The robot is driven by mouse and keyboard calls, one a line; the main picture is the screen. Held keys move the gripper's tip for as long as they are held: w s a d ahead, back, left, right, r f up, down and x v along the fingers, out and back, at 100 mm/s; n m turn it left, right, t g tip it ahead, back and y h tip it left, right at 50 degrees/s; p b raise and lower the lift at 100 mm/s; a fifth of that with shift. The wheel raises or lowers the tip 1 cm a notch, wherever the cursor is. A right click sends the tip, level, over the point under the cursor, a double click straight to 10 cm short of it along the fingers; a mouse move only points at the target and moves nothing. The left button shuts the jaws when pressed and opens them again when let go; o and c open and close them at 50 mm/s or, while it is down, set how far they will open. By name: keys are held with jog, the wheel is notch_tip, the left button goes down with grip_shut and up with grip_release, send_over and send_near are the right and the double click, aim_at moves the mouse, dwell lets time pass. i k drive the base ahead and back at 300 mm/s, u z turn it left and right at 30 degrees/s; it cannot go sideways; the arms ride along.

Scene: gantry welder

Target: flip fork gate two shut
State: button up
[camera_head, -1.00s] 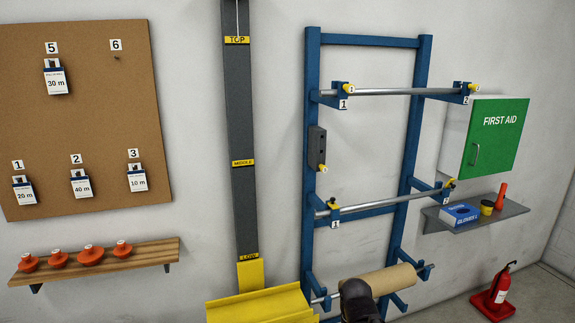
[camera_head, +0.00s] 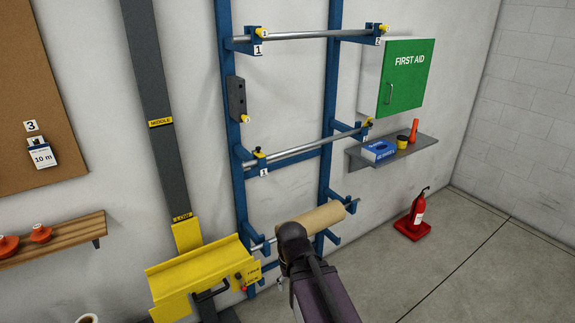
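A blue rack (camera_head: 229,100) stands against the wall with bars resting across its forks. The upper bar (camera_head: 315,36) has a yellow gate at fork 1 (camera_head: 264,33) and another at fork 2 (camera_head: 384,28). The middle bar (camera_head: 310,148) also has yellow gates, at its left fork marked 1 (camera_head: 260,154) and at its right fork (camera_head: 368,123), whose tag is too small to read. I cannot tell which right-hand gate is meant, or how far either is turned. My dark arm rises at bottom centre, in front of the lowest bar; my gripper is not visible.
A brown roll (camera_head: 322,216) is on the lowest bar, partly behind my arm. A yellow carriage (camera_head: 200,268) is on the left. A first aid cabinet (camera_head: 405,75), a shelf (camera_head: 400,150) and a fire extinguisher (camera_head: 417,210) are right. The floor at right is clear.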

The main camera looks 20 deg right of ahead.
aim_at(368, 123)
jog(key=z, duration=0.3)
jog(key=i, duration=1.25)
jog(key=u, duration=0.05)
